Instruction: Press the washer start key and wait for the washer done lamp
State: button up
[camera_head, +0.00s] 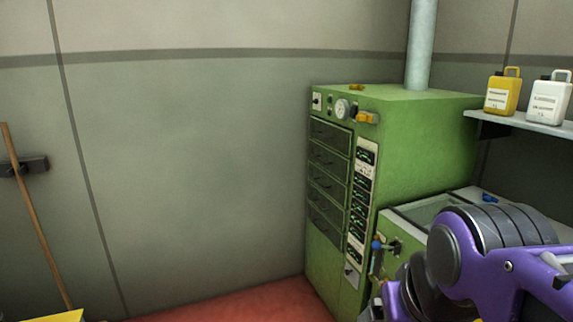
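A low green machine (403,222) with a pale-framed top stands at the right, partly hidden by my purple and black arm. Its front carries a blue-topped part and a small dark fitting. A tall green cabinet (420,140) with dark drawers and a strip of small displays stands behind it. I cannot tell from the labels which one is the washer. The start key and the done lamp cannot be made out. My arm comes in from the lower right, and its fingertips do not show.
A grey shelf (530,125) holds a yellow jug (502,95) and a white jug (547,100). A pale pipe (421,45) rises from the cabinet. A wooden pole (38,220) leans at the left wall. Red floor (250,304) shows clear before the wall.

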grip_shut()
dwell(1.4)
